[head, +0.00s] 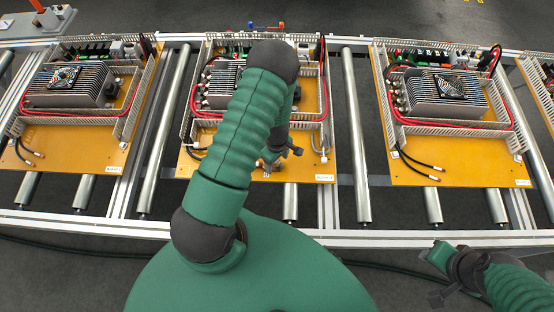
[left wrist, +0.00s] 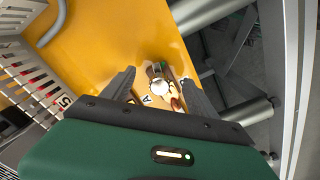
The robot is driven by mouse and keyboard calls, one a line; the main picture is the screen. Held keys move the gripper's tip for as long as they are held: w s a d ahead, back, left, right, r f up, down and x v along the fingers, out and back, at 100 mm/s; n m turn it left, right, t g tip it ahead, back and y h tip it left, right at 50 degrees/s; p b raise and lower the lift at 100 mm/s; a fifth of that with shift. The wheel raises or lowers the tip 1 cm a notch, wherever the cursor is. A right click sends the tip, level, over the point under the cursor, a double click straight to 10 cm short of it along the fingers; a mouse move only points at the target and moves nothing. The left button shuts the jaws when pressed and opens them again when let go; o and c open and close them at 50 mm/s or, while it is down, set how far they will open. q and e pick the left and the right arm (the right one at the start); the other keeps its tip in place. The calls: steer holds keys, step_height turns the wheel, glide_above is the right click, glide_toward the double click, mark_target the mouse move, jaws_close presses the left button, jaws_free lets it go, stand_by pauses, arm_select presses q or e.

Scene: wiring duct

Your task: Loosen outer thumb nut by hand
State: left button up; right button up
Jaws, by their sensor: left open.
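In the left wrist view a round silver nut-like part (left wrist: 160,87) sits near the edge of the yellow board (left wrist: 100,35), with a small metal piece behind it and a reddish part beside it. A label with the letter A lies to its left. My left gripper (left wrist: 158,78) is open, its two dark fingers on either side of this hardware with gaps showing. In the head view my left gripper (head: 282,152) is over the front part of the middle board (head: 225,168); my arm hides much of that board. My right gripper (head: 440,285) is at the lower right, away from the boards; its jaws are unclear.
Similar boards stand left (head: 85,155) and right (head: 450,172) on a roller conveyor (head: 355,140). Each carries a finned unit, red cables and slotted ducts. A slotted duct (left wrist: 35,75) rises left of the wrist view. A metal rail (head: 400,238) runs along the front.

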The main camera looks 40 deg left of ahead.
arm_select(q)
step_height(320, 180, up, 17)
steer(key=shift+f, duration=0.15)
step_height(320, 180, up, 7)
steer(key=p, duration=0.6)
steer(key=shift+p, duration=0.35)
